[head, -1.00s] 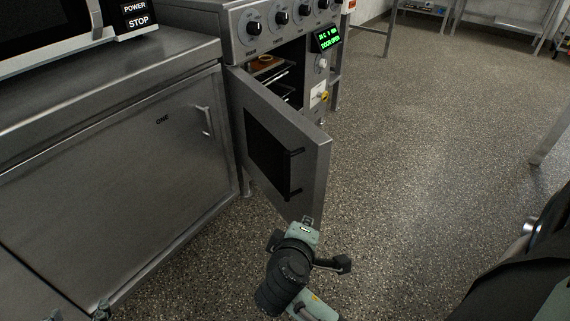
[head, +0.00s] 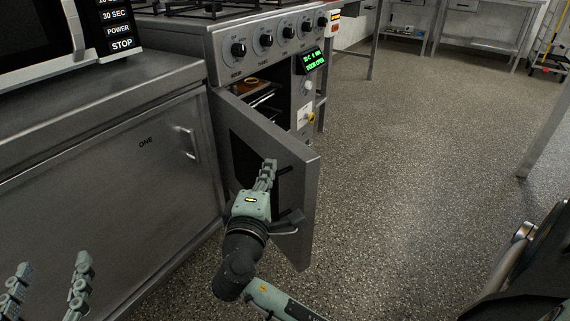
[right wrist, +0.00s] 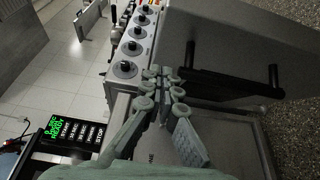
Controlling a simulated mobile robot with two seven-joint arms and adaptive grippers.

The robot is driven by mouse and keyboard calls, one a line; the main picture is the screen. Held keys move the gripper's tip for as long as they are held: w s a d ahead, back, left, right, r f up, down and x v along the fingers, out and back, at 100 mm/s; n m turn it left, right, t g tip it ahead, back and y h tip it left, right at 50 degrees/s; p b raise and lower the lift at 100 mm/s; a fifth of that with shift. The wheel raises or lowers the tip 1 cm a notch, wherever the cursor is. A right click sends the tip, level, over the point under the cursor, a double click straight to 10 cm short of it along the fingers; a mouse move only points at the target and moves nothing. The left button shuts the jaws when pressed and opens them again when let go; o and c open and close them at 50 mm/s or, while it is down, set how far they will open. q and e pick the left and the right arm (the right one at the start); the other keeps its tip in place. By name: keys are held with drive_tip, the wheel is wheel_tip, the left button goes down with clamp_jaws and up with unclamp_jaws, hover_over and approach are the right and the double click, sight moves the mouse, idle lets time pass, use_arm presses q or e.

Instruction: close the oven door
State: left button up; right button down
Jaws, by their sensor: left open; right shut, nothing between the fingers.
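The oven (head: 228,72) stands behind the cabinet's far end, with its grey door (head: 306,200) swung wide open. The door's dark window (head: 240,160) and dark handle (head: 286,169) face left, towards the cabinet. My right gripper (head: 268,165) is shut and empty, in front of the door's window and beside the handle. It hides part of both; I cannot tell whether it touches the door. In the right wrist view its fingertips (right wrist: 165,73) are together, near the door (right wrist: 235,40) and handle (right wrist: 274,80). My left gripper (head: 50,278) is open at the lower left, before the cabinet.
A steel cabinet (head: 100,185) marked ONE stands left of the door, with a microwave (head: 40,50) on top. A tray with something orange-brown (head: 248,84) shows inside the oven. The green oven display (head: 312,62) reads door open.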

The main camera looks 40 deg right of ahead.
sight(288, 153)
drive_tip(key=shift+d, duration=2.05)
